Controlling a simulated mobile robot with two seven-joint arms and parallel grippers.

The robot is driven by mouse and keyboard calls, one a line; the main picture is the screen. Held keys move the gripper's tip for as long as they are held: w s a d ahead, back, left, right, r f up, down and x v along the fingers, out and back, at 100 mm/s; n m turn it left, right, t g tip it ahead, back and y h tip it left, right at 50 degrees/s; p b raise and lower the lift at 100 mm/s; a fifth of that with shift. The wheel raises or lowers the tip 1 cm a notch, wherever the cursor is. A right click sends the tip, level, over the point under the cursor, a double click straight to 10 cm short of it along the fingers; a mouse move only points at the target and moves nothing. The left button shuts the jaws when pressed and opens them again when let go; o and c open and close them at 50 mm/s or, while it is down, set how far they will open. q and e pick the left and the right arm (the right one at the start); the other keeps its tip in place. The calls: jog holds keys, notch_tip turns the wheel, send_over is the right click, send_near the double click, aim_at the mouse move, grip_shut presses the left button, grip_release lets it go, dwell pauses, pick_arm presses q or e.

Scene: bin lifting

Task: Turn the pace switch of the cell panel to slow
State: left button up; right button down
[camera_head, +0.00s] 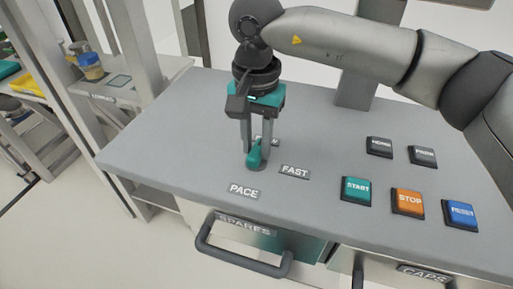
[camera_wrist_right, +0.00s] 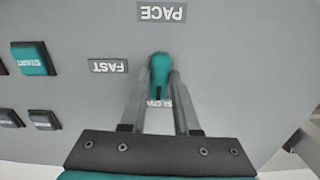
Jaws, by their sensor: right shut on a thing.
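The pace switch is a teal knob (camera_head: 255,157) on the grey panel top, behind the PACE label (camera_head: 243,191). It also shows in the right wrist view (camera_wrist_right: 160,72), where its dark-marked end points toward a partly hidden label (camera_wrist_right: 153,103) between my fingers. That label, seemingly SLOW, also shows in part in the head view (camera_head: 273,141). The FAST label (camera_head: 295,172) lies to the knob's right in the head view. My right gripper (camera_head: 258,150) comes down from above, its two fingers on either side of the knob and shut on it. My left gripper is out of view.
Right of the switch are START (camera_head: 356,190), STOP (camera_head: 407,201) and RESET (camera_head: 460,212) buttons, with two dark buttons (camera_head: 379,146) (camera_head: 423,155) behind. A SPARES drawer handle (camera_head: 243,262) juts out below the front edge. A grey post (camera_head: 358,92) stands at the back.

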aim_at(256, 149)
jog(key=shift+n, duration=0.5)
jog(key=c, duration=0.6)
grip_release()
jog(key=shift+c, duration=0.2)
notch_tip(256, 149, up, 15)
jog(key=p, duration=0.1)
jog(key=shift+r, duration=0.15)
jog(key=shift+r+p, duration=0.1)
jog(key=shift+p, duration=0.25)
